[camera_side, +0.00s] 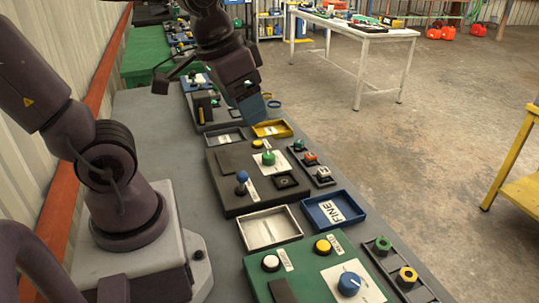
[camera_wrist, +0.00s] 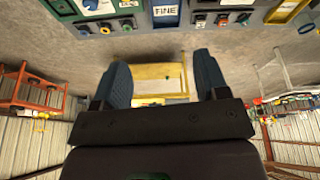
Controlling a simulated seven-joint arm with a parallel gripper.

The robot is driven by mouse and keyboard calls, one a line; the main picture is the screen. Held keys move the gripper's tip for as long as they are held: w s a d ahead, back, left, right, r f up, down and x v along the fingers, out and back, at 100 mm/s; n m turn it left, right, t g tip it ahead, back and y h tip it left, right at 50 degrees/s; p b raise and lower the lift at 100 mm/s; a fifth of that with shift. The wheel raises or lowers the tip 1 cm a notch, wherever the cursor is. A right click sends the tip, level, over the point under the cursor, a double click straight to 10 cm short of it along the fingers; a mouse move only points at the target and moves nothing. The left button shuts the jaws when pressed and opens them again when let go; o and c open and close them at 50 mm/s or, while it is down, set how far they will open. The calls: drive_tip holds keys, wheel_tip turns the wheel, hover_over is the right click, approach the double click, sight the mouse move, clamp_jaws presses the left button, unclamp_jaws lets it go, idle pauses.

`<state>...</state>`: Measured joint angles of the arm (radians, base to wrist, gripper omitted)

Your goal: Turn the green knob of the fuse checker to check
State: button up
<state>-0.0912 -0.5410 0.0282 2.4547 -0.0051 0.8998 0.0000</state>
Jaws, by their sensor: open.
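A dark box (camera_side: 232,186) on the grey bench carries a green knob (camera_side: 268,158) on a white plate, and I take it for the fuse checker. Its labels are too small to read. A blue knob (camera_side: 242,177) and a yellow button (camera_side: 258,143) are also on it. My gripper (camera_side: 252,112) is above and behind the box in the side view, apart from the green knob. In the wrist view my gripper (camera_wrist: 162,62) has its two blue fingers wide apart with nothing between them. The green knob does not show in the wrist view.
A blue tray marked FINE (camera_side: 334,209), a metal tray (camera_side: 270,228) and a yellow tray (camera_side: 272,129) lie around the box. A strip of small switches (camera_side: 311,166) runs along its right. A green panel (camera_side: 318,270) with a blue knob is in front.

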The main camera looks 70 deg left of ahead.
drive_tip(key=w+a+f+n+g, duration=0.3)
drive_tip(key=w+a+f+n, duration=0.2)
drive_tip(key=w+a+n, duration=0.15)
drive_tip(key=n, duration=2)
approach(270, 155)
drive_tip(key=shift+g, duration=0.4)
drive_tip(key=f, duration=1)
drive_tip(key=shift+w+a, duration=0.1)
drive_tip(key=shift+w, duration=0.2)
drive_tip(key=c, duration=0.9)
